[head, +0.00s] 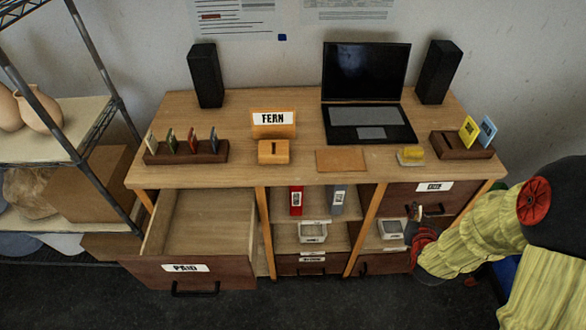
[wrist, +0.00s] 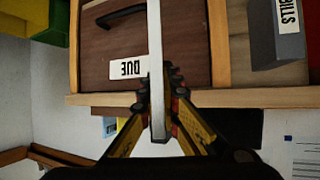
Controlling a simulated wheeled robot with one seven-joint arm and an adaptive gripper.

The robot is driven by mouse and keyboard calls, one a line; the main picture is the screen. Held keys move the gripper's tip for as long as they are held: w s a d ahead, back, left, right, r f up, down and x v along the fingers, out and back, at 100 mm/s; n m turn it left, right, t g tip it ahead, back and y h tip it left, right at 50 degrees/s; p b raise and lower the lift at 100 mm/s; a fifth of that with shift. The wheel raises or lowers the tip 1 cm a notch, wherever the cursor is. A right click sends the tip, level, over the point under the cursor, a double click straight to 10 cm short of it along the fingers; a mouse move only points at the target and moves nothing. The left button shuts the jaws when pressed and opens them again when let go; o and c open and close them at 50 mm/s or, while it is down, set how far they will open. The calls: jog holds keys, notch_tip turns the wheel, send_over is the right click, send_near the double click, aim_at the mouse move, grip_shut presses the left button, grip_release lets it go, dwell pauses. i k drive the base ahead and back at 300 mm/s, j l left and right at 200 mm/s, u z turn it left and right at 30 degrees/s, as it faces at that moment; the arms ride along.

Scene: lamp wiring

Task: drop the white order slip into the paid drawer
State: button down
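My gripper (head: 425,240) is at the right of the desk, in front of the drawer marked DUE (head: 470,196). In the wrist view my gripper (wrist: 159,100) has its fingers closed on both sides of a thin pale strip. This strip looks like the white order slip (wrist: 154,40) seen nearly edge-on, running out past the top of that view. I cannot make out the slip in the head view. The paid drawer (head: 232,271) is at the desk's left, pulled open and empty inside, with a PAID label on its front. It is well apart from my gripper.
The desk top (head: 230,110) holds a laptop (head: 367,95), two black speakers, card holders and a FERN sign (head: 273,119). Open shelves with binders and small bins stand between the drawers. A wire rack (head: 95,75) with pots is close to the paid drawer's left.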

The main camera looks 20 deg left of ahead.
aim_at(217, 220)
jog(key=i+u, duration=0.1)
jog(key=u, duration=0.35)
jog(key=i+j+u, duration=0.1)
jog(key=u, duration=0.35)
jog(key=i+u, duration=0.1)
jog(key=u, duration=0.3)
jog(key=i+u, duration=0.1)
jog(key=u, duration=0.35)
